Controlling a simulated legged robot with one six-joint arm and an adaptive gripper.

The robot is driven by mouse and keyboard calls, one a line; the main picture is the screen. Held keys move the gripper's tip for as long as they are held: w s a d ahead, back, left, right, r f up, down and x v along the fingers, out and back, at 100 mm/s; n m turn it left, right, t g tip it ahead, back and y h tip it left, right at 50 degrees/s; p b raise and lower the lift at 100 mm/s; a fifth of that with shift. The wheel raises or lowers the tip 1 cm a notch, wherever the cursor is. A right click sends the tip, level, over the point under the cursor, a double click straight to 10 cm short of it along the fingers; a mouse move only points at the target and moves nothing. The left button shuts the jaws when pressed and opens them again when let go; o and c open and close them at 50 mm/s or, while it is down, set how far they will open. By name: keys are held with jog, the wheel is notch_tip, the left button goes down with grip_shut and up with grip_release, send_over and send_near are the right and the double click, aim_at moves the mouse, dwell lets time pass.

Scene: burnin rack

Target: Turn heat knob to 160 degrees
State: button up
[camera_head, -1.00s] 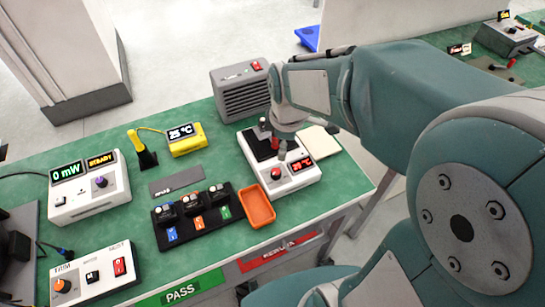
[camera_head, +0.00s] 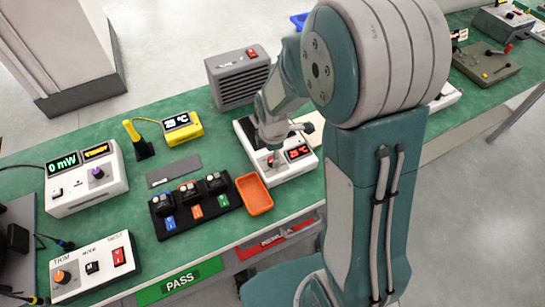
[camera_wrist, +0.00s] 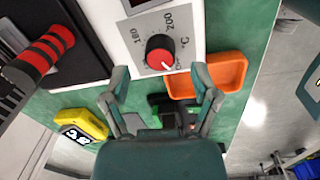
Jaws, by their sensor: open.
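The heat knob (camera_wrist: 160,52) is a red cap on a dark round base, on the white heater unit (camera_wrist: 187,18). Its white pointer mark aims towards the bottom of the wrist picture, away from the printed 160 and 200. In the head view the knob (camera_head: 274,164) is partly hidden by my gripper (camera_head: 271,150), beside a red display (camera_head: 298,152) that seems to read 25 °C. In the wrist view my gripper (camera_wrist: 162,76) is open and empty. Its fingertips are on either side of the knob's lower edge, apart from it in the picture.
An orange tray (camera_head: 254,194) sits close beside the heater unit. A black holder (camera_head: 196,213) with several modules stands left of it. A grey vented box (camera_head: 240,82) is behind. A red-and-black striped cylinder (camera_wrist: 45,52) shows near my gripper in the wrist view.

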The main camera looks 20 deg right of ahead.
jog(key=shift+w+f, duration=0.1)
jog(key=shift+f, duration=1.15)
grip_shut()
